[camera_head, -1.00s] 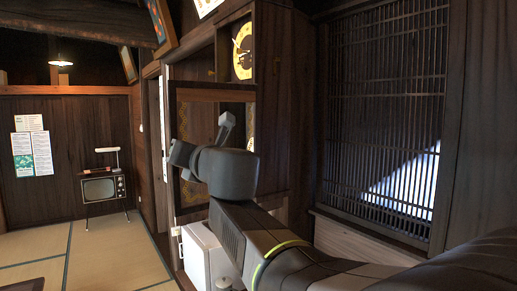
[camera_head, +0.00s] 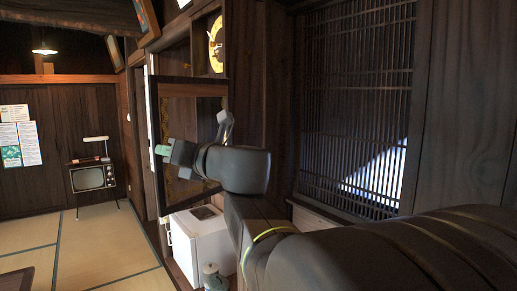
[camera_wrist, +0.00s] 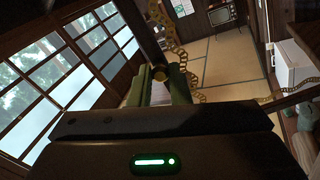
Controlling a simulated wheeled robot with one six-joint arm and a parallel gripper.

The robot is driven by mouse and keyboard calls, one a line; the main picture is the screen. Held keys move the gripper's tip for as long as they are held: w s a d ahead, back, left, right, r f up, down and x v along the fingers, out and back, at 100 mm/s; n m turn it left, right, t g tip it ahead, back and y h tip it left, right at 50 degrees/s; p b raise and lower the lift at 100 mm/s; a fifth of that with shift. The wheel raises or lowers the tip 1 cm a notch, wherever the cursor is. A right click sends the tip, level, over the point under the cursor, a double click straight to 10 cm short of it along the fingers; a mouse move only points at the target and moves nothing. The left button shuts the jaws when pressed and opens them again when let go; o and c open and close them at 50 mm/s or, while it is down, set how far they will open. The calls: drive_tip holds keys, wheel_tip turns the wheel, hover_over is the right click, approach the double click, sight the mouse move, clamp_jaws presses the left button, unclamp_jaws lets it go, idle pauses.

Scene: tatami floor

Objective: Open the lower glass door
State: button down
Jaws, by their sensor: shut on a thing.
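The lower glass door (camera_head: 190,79) is a dark-framed pane with gold patterning in the cabinet on the right wall. In the head view it stands out at an angle from the cabinet front, partly open. My gripper (camera_head: 163,151) is at the door, and my wrist covers part of the pane. Gold ornament of the door (camera_wrist: 196,82) shows beyond the fingers. The exact contact on the knob is too dark to make out.
A white box-like appliance (camera_head: 200,246) stands below the door, with a small grey object (camera_head: 213,276) in front. A television on legs (camera_head: 92,177) stands at the far wall. Tatami floor (camera_head: 85,245) is clear at left. A lattice panel (camera_head: 355,110) lies at right.

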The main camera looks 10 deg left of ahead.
drive_tip(key=c, duration=1.3)
unclamp_jaws()
drive_tip(key=shift+c, duration=0.2)
drive_tip(key=shift+d, duration=0.1)
drive_tip(key=b+v, duration=0.2)
drive_tip(key=v, duration=1.1)
drive_tip(key=shift+d, duration=0.35)
drive_tip(key=shift+s+a, duration=0.1)
drive_tip(key=p+x, duration=0.2)
drive_tip(key=x, duration=1.1)
drive_tip(key=shift+a, duration=0.25)
